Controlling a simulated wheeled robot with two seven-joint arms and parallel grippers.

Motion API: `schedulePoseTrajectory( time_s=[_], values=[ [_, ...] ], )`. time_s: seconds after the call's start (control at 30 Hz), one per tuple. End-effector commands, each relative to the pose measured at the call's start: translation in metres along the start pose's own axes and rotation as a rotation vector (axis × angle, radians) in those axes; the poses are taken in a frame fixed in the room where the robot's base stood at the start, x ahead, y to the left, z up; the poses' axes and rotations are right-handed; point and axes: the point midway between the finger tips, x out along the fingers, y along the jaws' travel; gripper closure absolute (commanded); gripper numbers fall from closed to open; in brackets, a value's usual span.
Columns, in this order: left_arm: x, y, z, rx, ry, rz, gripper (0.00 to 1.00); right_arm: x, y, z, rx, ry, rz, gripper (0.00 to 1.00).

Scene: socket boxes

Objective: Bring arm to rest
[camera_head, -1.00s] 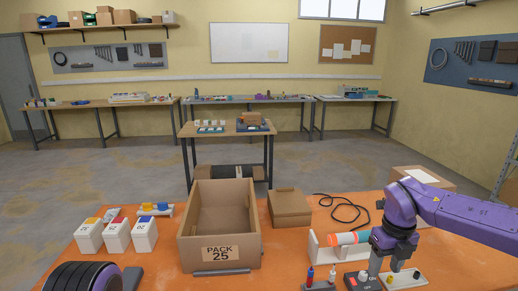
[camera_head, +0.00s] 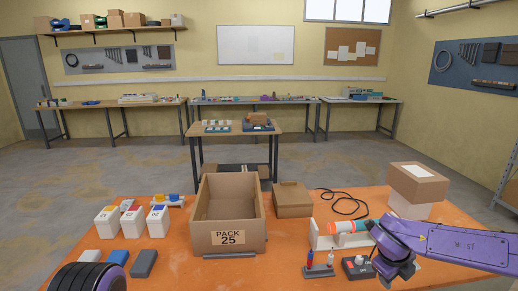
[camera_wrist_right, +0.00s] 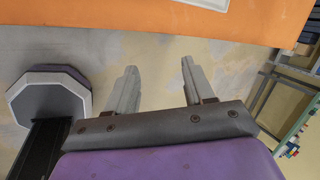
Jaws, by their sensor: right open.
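My right arm (camera_head: 455,247) comes in from the right over the front right of the orange table, with its purple wrist low near the switch block. Its fingers cannot be made out in the head view. In the right wrist view my right gripper (camera_wrist_right: 158,72) is open with nothing between its two grey fingers. They show against the grey floor, apart from the orange table edge (camera_wrist_right: 150,22). My left gripper is out of view. A purple and black rounded part at the lower left looks like my left arm.
An open carton (camera_head: 228,238) marked PACK 25 stands mid-table, beside a closed brown box (camera_head: 292,200). White bins (camera_head: 132,222) stand left. A switch block (camera_head: 357,267), a small stand (camera_head: 318,271) and a stacked box (camera_head: 418,183) are near my right arm. A black cable (camera_head: 342,203) lies behind.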

Motion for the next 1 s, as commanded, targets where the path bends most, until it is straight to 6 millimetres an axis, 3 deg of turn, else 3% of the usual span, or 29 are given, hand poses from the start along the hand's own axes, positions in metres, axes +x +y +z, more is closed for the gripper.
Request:
schedulePoseTrajectory(
  time_s=[0.17, 0.27, 0.33, 0.47, 0.5, 0.6, 0.7, 0.8, 1.0],
  values=[
    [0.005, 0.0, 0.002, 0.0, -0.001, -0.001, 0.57, 0.052, 0.046, -0.011, -0.409, -0.019, -0.222, 0.47],
    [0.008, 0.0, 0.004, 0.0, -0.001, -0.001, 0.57, 0.084, 0.087, -0.028, -0.71, -0.041, -0.312, 0.47],
    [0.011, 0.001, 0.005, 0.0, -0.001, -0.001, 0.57, 0.107, 0.123, -0.05, -0.949, -0.062, -0.345, 0.47],
    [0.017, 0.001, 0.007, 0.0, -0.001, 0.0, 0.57, 0.147, 0.202, -0.121, -1.447, -0.116, -0.312, 0.47],
    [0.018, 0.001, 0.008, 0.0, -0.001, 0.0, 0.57, 0.155, 0.222, -0.149, -1.586, -0.131, -0.28, 0.47],
    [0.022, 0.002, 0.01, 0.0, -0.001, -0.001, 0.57, 0.167, 0.258, -0.216, -1.866, -0.153, -0.178, 0.47],
    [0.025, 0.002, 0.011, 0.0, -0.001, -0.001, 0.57, 0.172, 0.272, -0.269, -2.033, -0.13, -0.088, 0.47],
    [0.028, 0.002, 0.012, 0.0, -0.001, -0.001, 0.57, 0.178, 0.279, -0.295, -2.113, -0.099, -0.039, 0.47],
    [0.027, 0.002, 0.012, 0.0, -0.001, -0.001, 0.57, 0.178, 0.283, -0.3, -2.117, -0.099, -0.023, 0.47]
  ],
)
